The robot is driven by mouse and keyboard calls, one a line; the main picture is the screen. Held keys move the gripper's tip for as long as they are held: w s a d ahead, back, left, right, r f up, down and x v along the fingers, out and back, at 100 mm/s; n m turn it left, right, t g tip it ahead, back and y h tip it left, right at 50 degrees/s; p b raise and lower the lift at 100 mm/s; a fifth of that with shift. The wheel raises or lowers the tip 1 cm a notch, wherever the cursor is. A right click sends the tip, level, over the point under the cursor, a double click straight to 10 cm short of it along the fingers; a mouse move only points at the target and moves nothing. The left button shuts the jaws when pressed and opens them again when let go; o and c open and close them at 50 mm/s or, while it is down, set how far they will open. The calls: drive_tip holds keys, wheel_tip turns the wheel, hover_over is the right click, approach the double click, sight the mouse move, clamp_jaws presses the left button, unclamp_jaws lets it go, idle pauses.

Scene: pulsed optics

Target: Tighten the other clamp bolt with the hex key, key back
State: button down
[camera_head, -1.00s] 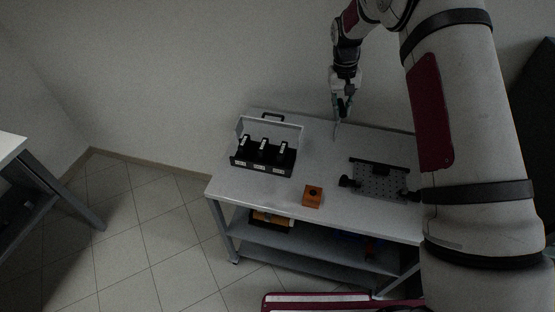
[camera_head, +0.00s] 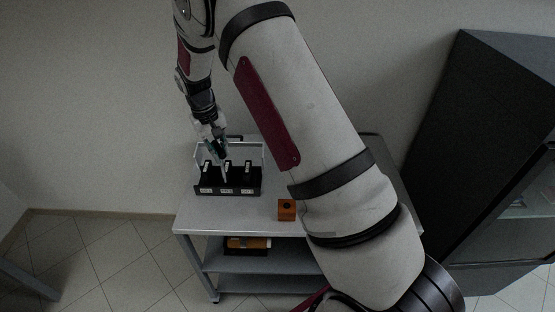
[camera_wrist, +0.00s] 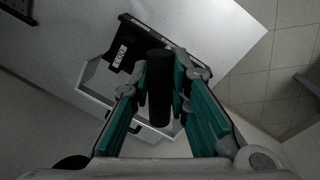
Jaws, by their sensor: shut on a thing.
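My gripper (camera_head: 218,147) is above the black rack (camera_head: 215,188) at the back left of the table. In the wrist view its teal-lined fingers (camera_wrist: 168,78) are shut on the black handle of the hex key (camera_wrist: 158,95). In the head view a thin light shaft hangs below the fingers towards the rack; I cannot tell whether it touches it. The rack has white labels along its front and several dark slots with light pieces. The rack also shows in the wrist view (camera_wrist: 137,30). The clamp bolts and the perforated plate are hidden behind my arm in the head view.
A light frame with a handle (camera_head: 258,148) stands up behind the rack. An orange block (camera_head: 287,210) with a dark hole sits on the grey table (camera_head: 225,220), right of the rack. A dark cabinet (camera_head: 470,140) stands at the right. The table front left is clear.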

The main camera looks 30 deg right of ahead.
drive_tip(key=s+d+r+m, duration=0.2)
drive_tip(key=s+d+m, duration=0.4)
drive_tip(key=s+d, duration=0.7)
drive_tip(key=s+p, duration=0.1)
drive_tip(key=s, duration=0.2)
drive_tip(key=shift+d+r+g+y, duration=0.25)
drive_tip(key=shift+r+g+y, duration=0.05)
drive_tip(key=shift+s, duration=0.15)
drive_tip(key=shift+f+b, duration=0.6)
drive_tip(key=shift+f, duration=3.15)
drive_tip(key=shift+f+b, duration=0.45)
drive_tip(key=shift+f, duration=0.3)
drive_tip(key=c, duration=1.4)
unclamp_jaws()
